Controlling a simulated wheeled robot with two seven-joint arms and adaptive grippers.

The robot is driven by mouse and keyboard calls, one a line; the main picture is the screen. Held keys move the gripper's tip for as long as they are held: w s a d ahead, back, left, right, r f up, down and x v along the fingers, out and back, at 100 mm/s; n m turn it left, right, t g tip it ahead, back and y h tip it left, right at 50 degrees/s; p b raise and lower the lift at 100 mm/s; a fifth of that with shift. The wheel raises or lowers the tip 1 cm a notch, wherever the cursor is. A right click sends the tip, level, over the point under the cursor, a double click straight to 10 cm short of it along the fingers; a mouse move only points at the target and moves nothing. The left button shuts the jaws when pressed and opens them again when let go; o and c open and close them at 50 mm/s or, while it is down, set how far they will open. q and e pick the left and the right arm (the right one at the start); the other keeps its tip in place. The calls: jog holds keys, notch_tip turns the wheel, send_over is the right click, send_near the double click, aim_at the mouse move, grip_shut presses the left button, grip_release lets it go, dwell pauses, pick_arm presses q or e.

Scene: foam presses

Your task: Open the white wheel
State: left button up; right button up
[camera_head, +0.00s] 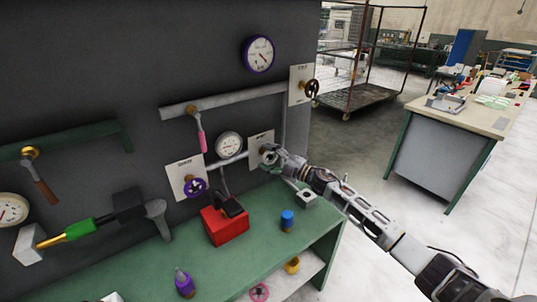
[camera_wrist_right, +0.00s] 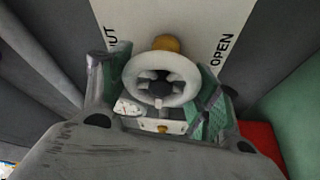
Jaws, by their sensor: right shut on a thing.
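The white wheel (camera_wrist_right: 187,70) is a small round ring with spokes and a dark hub, in front of a brass fitting (camera_wrist_right: 166,43). A pale plate behind it carries the word OPEN on the right and a partly hidden word ending in UT on the left. My right gripper (camera_head: 270,157) reaches in from the right and is shut on the wheel, with one finger on each side in the wrist view. In the head view the gripper hides most of the wheel. My left gripper is not in view.
A purple wheel (camera_head: 194,187) on its own plate is to the left, and a dark wheel (camera_head: 312,89) is higher up on the right. A red box (camera_head: 225,225) and a blue-topped jar (camera_head: 287,220) stand on the green bench (camera_head: 262,255) below.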

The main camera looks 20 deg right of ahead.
jog(key=shift+f+n, duration=0.1)
jog(key=shift+n, duration=0.4)
jog(key=o, duration=1)
jog(key=shift+s+d, duration=0.1)
jog(key=shift+v, duration=5.85)
jog(key=shift+s, duration=0.1)
